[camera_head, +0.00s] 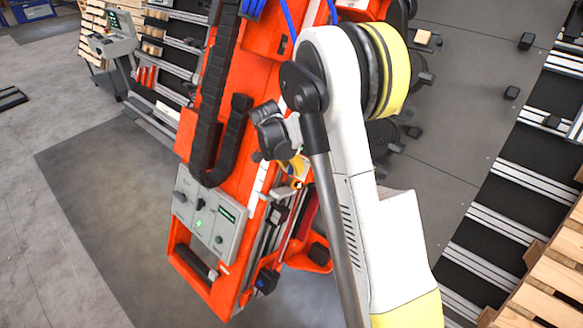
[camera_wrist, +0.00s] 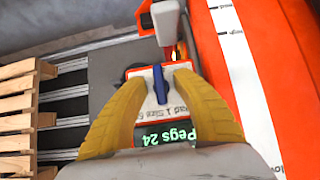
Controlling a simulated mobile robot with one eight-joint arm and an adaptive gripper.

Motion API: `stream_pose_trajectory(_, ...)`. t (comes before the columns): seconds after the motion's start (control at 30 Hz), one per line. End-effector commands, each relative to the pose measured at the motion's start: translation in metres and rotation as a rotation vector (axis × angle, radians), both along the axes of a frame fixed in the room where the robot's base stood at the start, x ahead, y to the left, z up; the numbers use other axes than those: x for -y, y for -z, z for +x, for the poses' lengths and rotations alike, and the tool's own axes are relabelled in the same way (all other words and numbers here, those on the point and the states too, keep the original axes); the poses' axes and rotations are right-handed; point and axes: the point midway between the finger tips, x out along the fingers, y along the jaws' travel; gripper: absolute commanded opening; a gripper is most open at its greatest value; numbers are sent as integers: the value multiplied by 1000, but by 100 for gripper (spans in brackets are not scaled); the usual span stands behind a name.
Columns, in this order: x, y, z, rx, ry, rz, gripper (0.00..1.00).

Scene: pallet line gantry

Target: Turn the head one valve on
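A small blue valve lever (camera_wrist: 159,85) stands on a white plate (camera_wrist: 176,96) in the wrist view. My gripper (camera_wrist: 159,73) has two yellow fingers, one on each side of the lever, with a gap visible on both sides. The gripper looks open and around the lever, not clamped. In the head view my gripper (camera_head: 293,168) is partly seen beside the orange machine head, and I cannot make out this lever there.
A dark display (camera_wrist: 155,135) with green "Pegs 24" lies just below the lever. The orange machine frame (camera_head: 222,110) carries a grey control panel (camera_head: 208,216) and a black cable chain (camera_head: 213,120). Wooden pallets (camera_wrist: 16,115) are at the wrist view's left. Open floor (camera_head: 70,200) lies left.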

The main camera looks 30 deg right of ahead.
Motion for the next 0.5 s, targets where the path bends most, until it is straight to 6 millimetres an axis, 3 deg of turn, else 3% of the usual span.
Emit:
stream_pose_trajectory(0.07, 0, 0, 0, 0, 0, 0, 29)
stream_pose_trajectory(0.17, 0, 0, 0, 0, 0, 0, 0)
stream_pose_trajectory(0.5, 0, 0, 0, -5, -3, -2, 0)
